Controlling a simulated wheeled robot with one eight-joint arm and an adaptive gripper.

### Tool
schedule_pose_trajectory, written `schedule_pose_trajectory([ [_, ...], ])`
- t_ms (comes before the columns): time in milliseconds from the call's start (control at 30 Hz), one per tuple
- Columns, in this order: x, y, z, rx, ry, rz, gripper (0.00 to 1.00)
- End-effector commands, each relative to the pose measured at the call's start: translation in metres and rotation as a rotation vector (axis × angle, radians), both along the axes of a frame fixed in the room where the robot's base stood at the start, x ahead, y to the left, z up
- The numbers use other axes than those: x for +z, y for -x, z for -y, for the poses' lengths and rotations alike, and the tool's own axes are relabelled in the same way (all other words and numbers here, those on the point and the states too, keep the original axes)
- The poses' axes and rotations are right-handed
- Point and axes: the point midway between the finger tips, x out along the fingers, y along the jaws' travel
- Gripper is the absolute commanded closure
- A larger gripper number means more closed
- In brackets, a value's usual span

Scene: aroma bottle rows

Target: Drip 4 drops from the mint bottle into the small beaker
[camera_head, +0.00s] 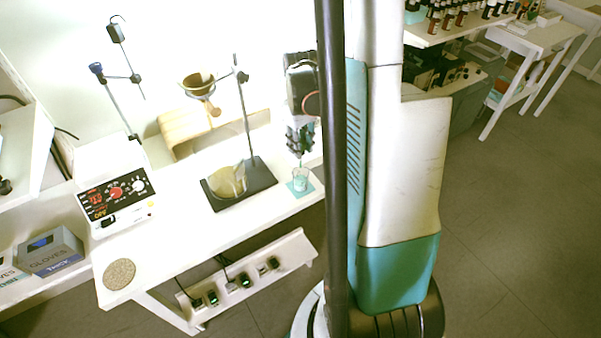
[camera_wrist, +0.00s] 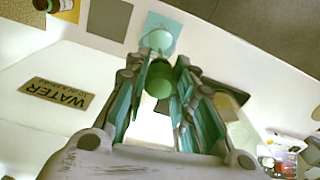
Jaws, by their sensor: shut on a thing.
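My gripper (camera_head: 300,142) is above the small beaker (camera_head: 300,180), which stands on a teal mat (camera_head: 291,189) near the table's right end. In the wrist view, my gripper (camera_wrist: 159,68) is shut on a green rounded thing (camera_wrist: 158,82), seemingly a dropper bulb. The small beaker (camera_wrist: 158,38) shows just beyond the fingertips on its teal mat (camera_wrist: 172,27). A thin tip seems to reach down toward the beaker's mouth in the head view. I cannot tell whether drops are falling. I cannot make out the mint bottle for certain.
A stand with a dark base (camera_head: 262,180) and a larger glass vessel (camera_head: 228,181) is left of the beaker. A hotplate-like device (camera_head: 115,195) stands farther left. A WATER label (camera_wrist: 57,95) and a brown bottle (camera_wrist: 52,5) show in the wrist view. Small bottles line a shelf (camera_head: 425,38) behind.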

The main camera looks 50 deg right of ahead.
Motion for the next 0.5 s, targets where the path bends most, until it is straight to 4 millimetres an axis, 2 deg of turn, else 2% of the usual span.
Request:
schedule_pose_trajectory([
  [500,0.034,0.0,0.0,0.0,0.0,0.0,0.82],
])
